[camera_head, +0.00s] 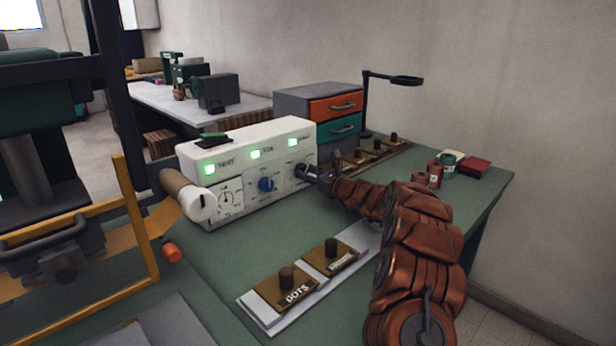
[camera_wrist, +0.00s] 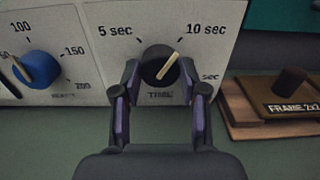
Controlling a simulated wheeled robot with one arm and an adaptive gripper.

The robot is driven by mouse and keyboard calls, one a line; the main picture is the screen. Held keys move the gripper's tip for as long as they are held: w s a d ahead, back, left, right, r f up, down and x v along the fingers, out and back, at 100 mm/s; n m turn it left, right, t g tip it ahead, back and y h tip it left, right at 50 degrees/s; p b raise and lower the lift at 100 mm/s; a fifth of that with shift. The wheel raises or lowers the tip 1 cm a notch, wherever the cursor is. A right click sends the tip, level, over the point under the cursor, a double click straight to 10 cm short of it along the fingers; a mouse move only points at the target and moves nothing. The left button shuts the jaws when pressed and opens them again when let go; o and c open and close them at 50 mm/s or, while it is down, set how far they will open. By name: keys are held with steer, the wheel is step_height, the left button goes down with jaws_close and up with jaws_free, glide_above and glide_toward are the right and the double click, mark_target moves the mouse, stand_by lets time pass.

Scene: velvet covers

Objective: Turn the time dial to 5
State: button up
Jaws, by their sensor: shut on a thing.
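The time dial (camera_wrist: 160,71) is a dark round knob with a pale pointer, on the front of the white machine (camera_head: 245,135). In the wrist view its pointer slants up and right, towards the "10 sec" mark and away from "5 sec" at the upper left. My gripper (camera_wrist: 158,100) has one finger on each side of the dial and is shut on it. In the head view my gripper (camera_head: 310,174) is at the right end of the machine's front and hides most of the dial.
A blue heat dial (camera_wrist: 38,68) is left of the time dial. A wooden stamp block marked "FRAME 2x2" (camera_wrist: 290,106) lies to the right. A drawer cabinet (camera_head: 300,100) stands behind the machine.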

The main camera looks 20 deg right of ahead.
steer(key=n+b, duration=0.4)
steer(key=shift+a+f, duration=0.1)
steer(key=shift+f, duration=0.2)
steer(key=n+b, duration=0.3)
steer(key=b, duration=0.1)
steer(key=shift+n, duration=0.3)
steer(key=n+b, duration=0.5)
steer(key=b, duration=0.1)
steer(key=shift+r+n+b, duration=0.25)
steer(key=shift+n+b, duration=0.3)
steer(key=shift+n, duration=0.25)
steer(key=o, duration=1.1)
steer(key=shift+o, duration=0.2)
